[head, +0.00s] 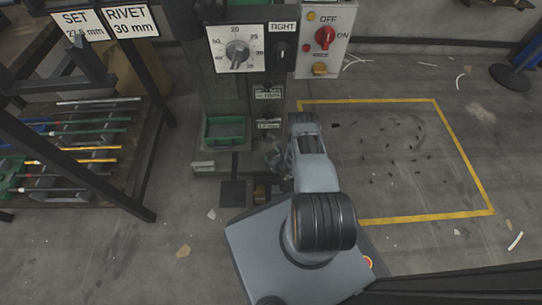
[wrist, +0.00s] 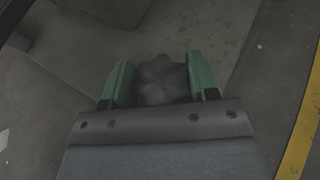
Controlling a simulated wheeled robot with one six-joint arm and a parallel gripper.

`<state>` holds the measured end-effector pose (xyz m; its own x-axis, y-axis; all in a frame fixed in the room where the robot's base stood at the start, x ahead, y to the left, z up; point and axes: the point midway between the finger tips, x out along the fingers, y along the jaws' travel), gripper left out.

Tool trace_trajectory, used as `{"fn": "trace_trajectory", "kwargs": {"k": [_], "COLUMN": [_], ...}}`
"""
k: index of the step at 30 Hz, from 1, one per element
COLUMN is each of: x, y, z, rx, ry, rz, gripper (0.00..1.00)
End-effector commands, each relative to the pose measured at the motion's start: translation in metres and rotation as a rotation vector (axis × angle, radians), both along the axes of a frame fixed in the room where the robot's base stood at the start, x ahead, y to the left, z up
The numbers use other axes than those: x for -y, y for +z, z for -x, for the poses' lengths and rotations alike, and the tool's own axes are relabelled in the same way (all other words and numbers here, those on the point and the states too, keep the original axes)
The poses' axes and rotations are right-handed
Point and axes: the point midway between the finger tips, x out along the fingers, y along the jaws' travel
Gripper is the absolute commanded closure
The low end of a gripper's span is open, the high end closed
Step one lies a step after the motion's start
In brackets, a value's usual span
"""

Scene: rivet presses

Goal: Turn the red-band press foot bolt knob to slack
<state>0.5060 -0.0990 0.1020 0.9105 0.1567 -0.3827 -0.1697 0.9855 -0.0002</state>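A dark grey lobed knob (wrist: 163,82) sits low at the foot of the press, between the green fingers of my gripper (wrist: 161,80) in the wrist view. The fingers lie close along both sides of it and look shut on it. In the head view my arm hides the knob and most of my gripper. The grey-green press (head: 222,92) stands behind my arm. It carries a dial (head: 237,51) and, to its right, a TIGHT sign (head: 283,27) above a small black indicator (head: 281,49). I see no red band.
A switch box (head: 322,40) with a red knob is right of the dial. A green tray (head: 224,130) sits on the press. A rack (head: 88,150) of coloured rods stands left. A yellow floor line (head: 465,150) bounds mostly open floor with small dark bits at right.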

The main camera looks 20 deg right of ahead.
Motion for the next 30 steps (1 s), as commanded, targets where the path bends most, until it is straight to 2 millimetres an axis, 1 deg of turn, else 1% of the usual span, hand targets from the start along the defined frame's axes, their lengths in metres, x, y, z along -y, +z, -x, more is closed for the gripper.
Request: {"fn": "trace_trajectory", "kwargs": {"k": [1,7,12,17,23,30], "x": [0.0,0.0,0.0003,0.0011,0.0015,0.0011], "y": [0.0,0.0,-0.0006,-0.0017,-0.0025,-0.001], "z": [0.0001,0.0002,0.0002,0.0,-0.0004,-0.0001], "rx": [0.0,0.0,0.0,0.001,0.002,0.001], "ry": [0.0,0.0,0.011,0.065,0.208,0.435], "rz": [0.0,0.0,0.0,0.0,0.001,0.004], "gripper": [0.52,0.7,0.7,0.7,0.7,0.7]}}
